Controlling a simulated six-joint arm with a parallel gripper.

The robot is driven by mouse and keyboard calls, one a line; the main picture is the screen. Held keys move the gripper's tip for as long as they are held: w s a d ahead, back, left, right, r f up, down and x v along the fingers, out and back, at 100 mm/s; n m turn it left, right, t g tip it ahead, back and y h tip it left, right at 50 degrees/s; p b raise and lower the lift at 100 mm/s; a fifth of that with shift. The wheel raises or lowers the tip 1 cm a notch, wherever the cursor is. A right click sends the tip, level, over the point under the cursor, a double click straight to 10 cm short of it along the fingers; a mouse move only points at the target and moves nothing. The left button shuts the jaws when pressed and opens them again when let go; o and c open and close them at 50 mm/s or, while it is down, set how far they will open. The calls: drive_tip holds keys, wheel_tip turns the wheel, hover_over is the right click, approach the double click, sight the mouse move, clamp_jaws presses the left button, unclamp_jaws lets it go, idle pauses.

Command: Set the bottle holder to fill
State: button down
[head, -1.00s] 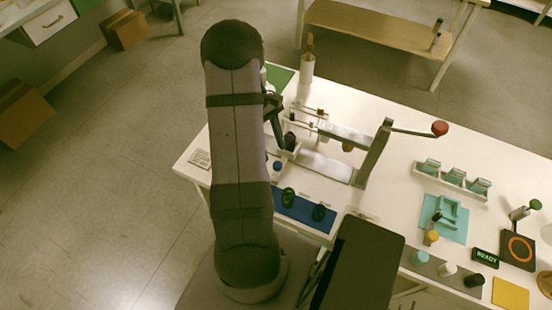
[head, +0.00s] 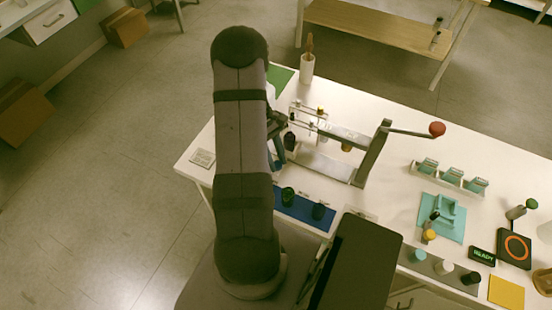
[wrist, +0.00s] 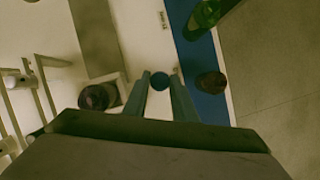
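My gripper (wrist: 160,95) points down at the left end of the white table, with its two teal fingers either side of a round dark-blue cap (wrist: 160,81). The cap looks very close to both fingertips; I cannot tell whether they press on it. The bottle under the cap is hidden. In the head view my gripper (head: 276,150) is partly behind my arm. A station with clear rails and a red-knobbed lever (head: 437,129) stands to its right. A dark bottle (head: 290,140) is at its left end, also in the wrist view (wrist: 97,97). I cannot tell which part is the bottle holder.
A blue strip (head: 296,206) with a green bottle (head: 287,195) and a dark bottle (head: 319,211) lies at the front edge. A dark screen (head: 355,265) stands in front.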

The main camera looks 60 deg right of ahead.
drive_tip(key=shift+w, duration=2)
drive_tip(key=c, duration=1.5)
unclamp_jaws()
drive_tip(key=shift+s, duration=0.1)
drive_tip(key=shift+o, duration=0.2)
drive_tip(key=shift+r, duration=0.15)
drive_tip(key=b+v, duration=0.2)
drive_tip(key=v, duration=0.5)
